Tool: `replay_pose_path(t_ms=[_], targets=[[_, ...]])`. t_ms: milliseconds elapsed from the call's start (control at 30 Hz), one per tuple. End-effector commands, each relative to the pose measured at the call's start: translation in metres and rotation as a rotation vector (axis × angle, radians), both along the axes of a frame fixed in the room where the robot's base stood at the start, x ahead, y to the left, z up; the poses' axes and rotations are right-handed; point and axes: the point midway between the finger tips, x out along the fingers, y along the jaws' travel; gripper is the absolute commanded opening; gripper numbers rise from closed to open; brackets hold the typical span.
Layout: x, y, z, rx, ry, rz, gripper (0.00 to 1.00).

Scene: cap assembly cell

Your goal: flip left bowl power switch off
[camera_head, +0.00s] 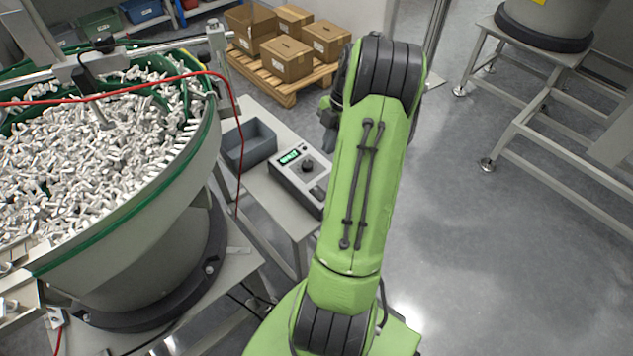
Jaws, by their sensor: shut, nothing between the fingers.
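The left bowl (150,195) is a large feeder with a green rim, full of small white and grey parts, at the left. To its right, a grey control box (285,177) stands on a narrow bench. It has a lit green display (290,156), a black knob (308,166) and a dark switch (317,192) near its right end. The switch is too small to tell its position. My gripper (329,142) shows only partly beside my green arm, above and beyond the right end of the box. It is shut and empty, apart from the box as far as I can tell.
A grey open bin (249,145) stands on the bench left of the box. A red cable (238,130) hangs beside the bin. Cardboard boxes (287,59) sit on a pallet behind. A metal stand (550,130) is at the right, with clear floor (470,250) before it.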

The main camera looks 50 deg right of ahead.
Motion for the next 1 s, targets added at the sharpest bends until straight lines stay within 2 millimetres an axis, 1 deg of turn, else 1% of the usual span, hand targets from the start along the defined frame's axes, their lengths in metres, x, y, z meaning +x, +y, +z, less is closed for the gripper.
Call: replay_pose_path(t_ms=[67, 167, 600, 700, 833, 1000], targets=[[0.0, 0.001, -0.002, 0.0, 0.0, 0.0, 0.0], [0.002, 0.004, -0.012, 0.003, 0.0, 0.001, 0.0], [0.011, 0.029, -0.104, 0.002, 0.002, 0.0, 0.0], [0.013, 0.028, -0.122, 0.002, 0.0, 0.0, 0.0], [0.015, 0.027, -0.134, 0.001, 0.0, -0.001, 0.0], [0.016, 0.026, -0.136, 0.0, -0.001, 0.001, 0.0]])
